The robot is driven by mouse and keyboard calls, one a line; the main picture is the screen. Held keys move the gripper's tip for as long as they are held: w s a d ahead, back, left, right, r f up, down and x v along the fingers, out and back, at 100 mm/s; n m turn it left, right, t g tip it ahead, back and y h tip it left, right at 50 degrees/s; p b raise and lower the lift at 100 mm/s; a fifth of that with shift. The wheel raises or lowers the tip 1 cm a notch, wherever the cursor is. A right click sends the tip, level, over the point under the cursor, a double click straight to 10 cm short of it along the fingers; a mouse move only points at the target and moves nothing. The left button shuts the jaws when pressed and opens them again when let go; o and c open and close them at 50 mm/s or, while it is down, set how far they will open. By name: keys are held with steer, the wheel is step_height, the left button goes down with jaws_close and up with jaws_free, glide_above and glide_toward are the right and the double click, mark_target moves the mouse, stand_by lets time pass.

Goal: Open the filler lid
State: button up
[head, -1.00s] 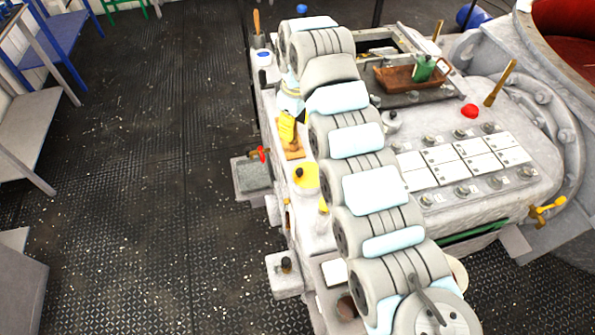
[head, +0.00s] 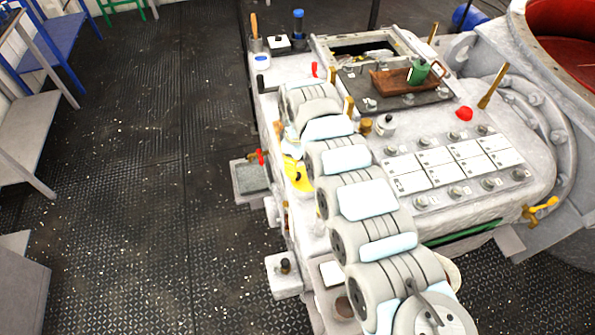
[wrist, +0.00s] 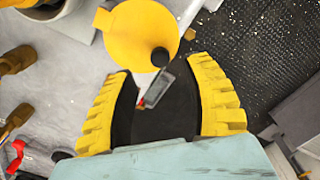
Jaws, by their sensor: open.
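The filler lid (wrist: 138,32) is a round yellow disc with a black knob (wrist: 159,57) at its edge, at the top middle of the wrist view. In the head view the yellow lid (head: 299,177) shows beside my arm on the machine's left side, partly hidden. My gripper (wrist: 162,70) has yellow ribbed fingers spread apart, with nothing held between them. The knob appears between the fingertips, near the right one; I cannot tell whether they touch. In the head view my arm hides most of the gripper.
A red handle (head: 261,157) sits left of the lid on the machine's side. A brown tray (head: 392,84) with a green can (head: 418,73) stands on top. White panels (head: 437,165) with several bolts lie to the right. The dark deck floor (head: 140,180) at left is clear.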

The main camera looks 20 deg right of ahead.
steer(key=shift+f+p, duration=0.3)
steer(key=shift+f, duration=2.2)
steer(key=shift+c, duration=0.3)
jaws_close()
